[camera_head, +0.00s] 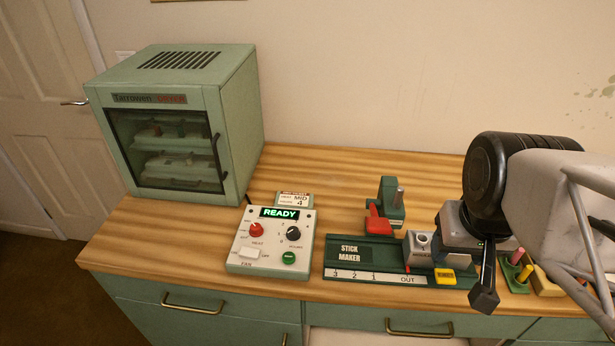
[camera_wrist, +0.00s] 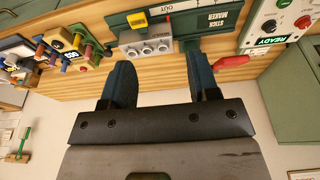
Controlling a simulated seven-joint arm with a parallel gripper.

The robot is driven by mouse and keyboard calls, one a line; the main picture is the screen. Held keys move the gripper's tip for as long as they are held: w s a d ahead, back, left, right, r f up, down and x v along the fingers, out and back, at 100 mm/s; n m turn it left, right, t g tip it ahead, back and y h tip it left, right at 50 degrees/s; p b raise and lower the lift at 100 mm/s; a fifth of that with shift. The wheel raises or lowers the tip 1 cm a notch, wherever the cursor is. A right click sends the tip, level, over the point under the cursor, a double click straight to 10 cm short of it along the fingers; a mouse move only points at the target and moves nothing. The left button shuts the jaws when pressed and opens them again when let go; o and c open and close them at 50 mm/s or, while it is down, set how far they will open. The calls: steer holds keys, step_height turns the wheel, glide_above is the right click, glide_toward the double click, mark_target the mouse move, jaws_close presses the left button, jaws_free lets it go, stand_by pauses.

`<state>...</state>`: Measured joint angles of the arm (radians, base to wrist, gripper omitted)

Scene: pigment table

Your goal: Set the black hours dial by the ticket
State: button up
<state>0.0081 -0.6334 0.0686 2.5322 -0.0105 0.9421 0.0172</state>
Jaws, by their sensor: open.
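The black hours dial (camera_head: 293,233) is a round knob with a pale pointer mark on the right of the cream control box (camera_head: 246,262). The ticket (camera_head: 294,199) stands behind the box and reads MID and 4. The box's display (camera_head: 279,212) reads READY. My gripper (camera_head: 484,295) is at the right, in front of the stick maker and well apart from the dial. In the wrist view my gripper (camera_wrist: 162,82) has its two fingers spread with nothing between them. The dial also shows in the wrist view (camera_wrist: 270,27), upside down at the top right.
The green dryer (camera_head: 235,125) stands at the back left with its door shut. The stick maker (camera_head: 349,254) lies between the box and my arm, with a red-handled press (camera_head: 378,222) behind it. A red heat knob (camera_head: 256,230), white fan switch (camera_head: 250,253) and green button (camera_head: 289,258) sit near the dial.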

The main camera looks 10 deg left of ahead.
step_height(320, 180, up, 6)
steer(key=w+a+n+t, duration=0.2)
steer(key=n, duration=0.1)
steer(key=n+g+y, duration=0.3)
steer(key=n+g, duration=0.5)
steer(key=n, duration=1.6)
glide_above(294, 229)
steer(key=w+d, duration=0.2)
step_height(294, 229, down, 20)
steer(key=shift+w+d+r, duration=0.15)
steer(key=shift+w, duration=0.05)
steer(key=shift+x, duration=3.9)
